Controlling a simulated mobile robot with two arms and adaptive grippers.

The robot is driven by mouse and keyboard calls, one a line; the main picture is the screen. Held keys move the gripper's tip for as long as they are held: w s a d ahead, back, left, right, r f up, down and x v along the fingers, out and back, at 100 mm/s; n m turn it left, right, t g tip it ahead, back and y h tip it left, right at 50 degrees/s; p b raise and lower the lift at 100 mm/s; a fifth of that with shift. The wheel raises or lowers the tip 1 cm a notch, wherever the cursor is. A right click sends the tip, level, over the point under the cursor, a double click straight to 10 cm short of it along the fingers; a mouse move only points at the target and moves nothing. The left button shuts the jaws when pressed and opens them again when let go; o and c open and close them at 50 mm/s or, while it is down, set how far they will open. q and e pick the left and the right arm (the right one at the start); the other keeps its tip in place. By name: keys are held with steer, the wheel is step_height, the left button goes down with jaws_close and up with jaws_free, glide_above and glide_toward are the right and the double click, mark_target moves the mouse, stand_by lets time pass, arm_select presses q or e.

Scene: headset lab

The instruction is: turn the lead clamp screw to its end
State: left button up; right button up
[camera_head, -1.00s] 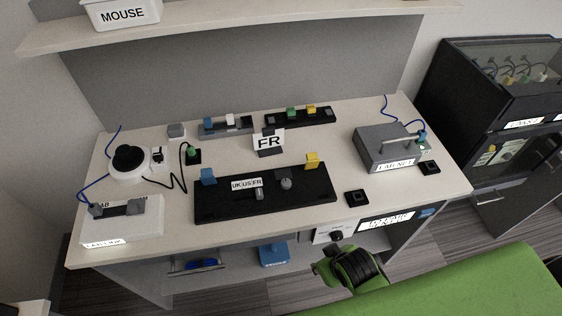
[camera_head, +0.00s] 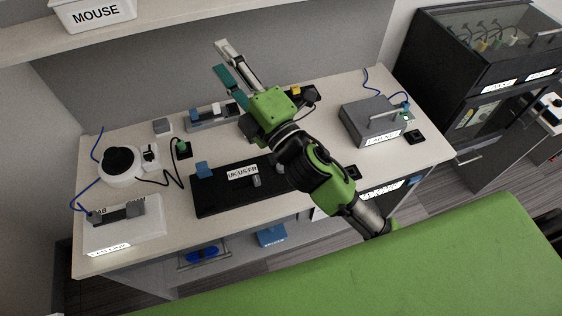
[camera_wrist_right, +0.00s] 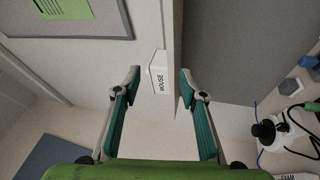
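I cannot tell for sure which part is the lead clamp screw. The black board (camera_head: 212,206) marked UK US FR bears a small grey upright piece (camera_head: 256,181) and a blue block (camera_head: 203,169); my right arm hides its right part. A white box (camera_head: 122,234) with grey blocks on top stands at the left, a blue lead running to it. My right gripper (camera_head: 223,58) is open and empty, raised above the back of the desk. In the right wrist view, its fingers (camera_wrist_right: 160,76) are wide apart with nothing between them. My left gripper is not in view.
A shelf (camera_head: 150,28) with a white MOUSE box (camera_head: 95,13) is above the desk; the box also shows in the wrist view (camera_wrist_right: 157,72). A grey handled box (camera_head: 366,121) stands at the right. A white round device (camera_head: 118,168) and black cable are at the left.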

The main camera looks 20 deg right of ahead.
steer(key=s+a+r+n+g+y, duration=0.3)
steer(key=a+n+g+y, duration=0.3)
steer(key=n, duration=0.4)
steer(key=s+a+r+n+g+y, duration=0.2)
steer(key=s+a+n+g+y, duration=0.15)
steer(key=a+n+y, duration=0.4)
steer(key=s+a+f+n+g+h, duration=0.5)
steer(key=f+n+g, duration=0.45)
steer(key=n, duration=0.65)
steer(key=d+f+n+g+h, duration=0.2)
steer(key=d+f+n+h, duration=0.5)
steer(key=f, duration=0.5)
steer(key=w+d+f+h, duration=0.1)
steer(key=w+d+h, duration=0.2)
steer(key=d, duration=0.4)
steer(key=w+d+f+n+t+h, duration=0.1)
steer(key=w+d+h, duration=0.15)
steer(key=d, duration=0.45)
steer(key=w+d+f+h, duration=0.1)
steer(key=w+d+h, duration=0.1)
steer(key=d+h, duration=0.35)
steer(key=shift+y, duration=0.75)
steer(key=f+p, duration=0.1)
steer(key=f, duration=0.3)
steer(key=d+f+p, duration=0.1)
steer(key=f+p, duration=0.1)
steer(key=f, duration=0.3)
steer(key=f+p, duration=0.1)
steer(key=f, duration=0.3)
steer(key=shift+d+f, duration=0.35)
